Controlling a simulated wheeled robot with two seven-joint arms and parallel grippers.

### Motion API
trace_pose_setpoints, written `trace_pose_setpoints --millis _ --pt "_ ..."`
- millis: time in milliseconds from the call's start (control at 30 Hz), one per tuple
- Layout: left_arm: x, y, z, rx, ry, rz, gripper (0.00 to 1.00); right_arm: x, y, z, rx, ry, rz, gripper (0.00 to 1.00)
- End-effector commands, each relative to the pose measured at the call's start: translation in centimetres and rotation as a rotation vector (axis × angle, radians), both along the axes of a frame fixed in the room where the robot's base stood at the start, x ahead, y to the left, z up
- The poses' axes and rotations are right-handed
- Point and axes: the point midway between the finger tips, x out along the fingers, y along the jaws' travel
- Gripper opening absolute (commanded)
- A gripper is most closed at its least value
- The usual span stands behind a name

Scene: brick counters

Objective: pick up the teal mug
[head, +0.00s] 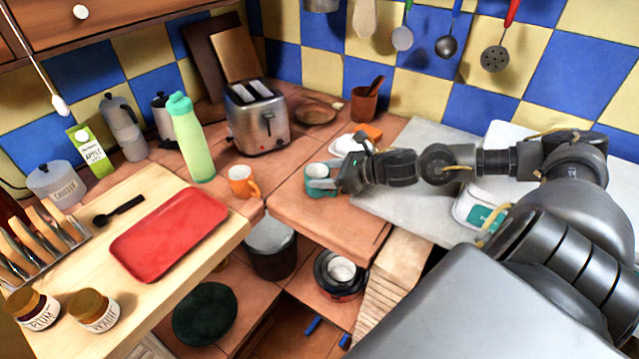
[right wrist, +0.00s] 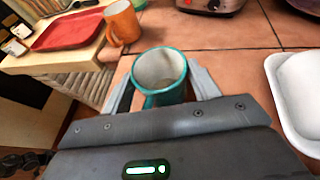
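The teal mug (head: 318,184) stands upright on the brick counter, partly covered by my right gripper in the head view. In the right wrist view the teal mug (right wrist: 160,78) shows its pale inside and sits between the two fingers. My right gripper (head: 345,178) comes in from the right at mug height. In the right wrist view my right gripper (right wrist: 161,80) has one finger on each side of the mug and looks open around it; firm contact is not visible. My left gripper is not in view.
An orange mug (head: 243,182) stands left of the teal mug. A toaster (head: 258,120) and a green bottle (head: 191,140) stand behind. A white dish (right wrist: 300,95) lies to the right in the wrist view. The counter's front edge is close.

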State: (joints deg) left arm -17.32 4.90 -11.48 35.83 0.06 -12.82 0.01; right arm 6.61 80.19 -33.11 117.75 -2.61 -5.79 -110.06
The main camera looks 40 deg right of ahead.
Motion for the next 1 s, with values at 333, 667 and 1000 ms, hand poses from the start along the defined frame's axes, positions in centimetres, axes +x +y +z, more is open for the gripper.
trace_pose_setpoints --millis 333,667,1000 --pt "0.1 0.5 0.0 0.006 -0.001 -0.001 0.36 0.0 0.0 0.1 0.001 -0.002 0.0 0.32" --pt "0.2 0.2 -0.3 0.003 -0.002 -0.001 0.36 0.0 0.0 2.6 -0.003 -0.005 0.002 0.32" --pt "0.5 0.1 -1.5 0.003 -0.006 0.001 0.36 -4.3 0.8 8.1 -0.008 0.0 0.004 0.32"
